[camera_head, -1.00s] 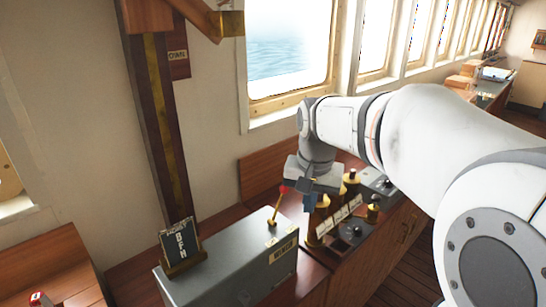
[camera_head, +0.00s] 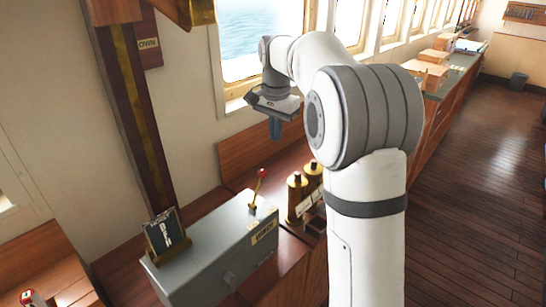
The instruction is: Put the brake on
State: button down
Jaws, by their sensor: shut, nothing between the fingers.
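A lever with a red knob (camera_head: 261,183) stands upright, slightly tilted right, on the right end of a grey metal box (camera_head: 205,235). A small label on the box's face by the lever is too small to read surely, so I cannot tell if this is the brake. My gripper (camera_head: 275,132) is shut and empty, pointing down. It hangs above and apart from the lever, in front of the wooden panel below the window.
Brass-topped cylinders (camera_head: 296,190) stand right of the box, partly hidden by my arm. A black plate on a stand (camera_head: 167,238) sits on the box's left end. A wooden column (camera_head: 128,110) rises behind. Open wooden floor (camera_head: 460,190) lies at right.

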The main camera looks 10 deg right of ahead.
aim_at(257, 189)
notch_tip(257, 189, down, 9)
jog(key=s+a+p, duration=0.2)
jog(key=shift+a, duration=0.3)
jog(key=shift+r, duration=0.15)
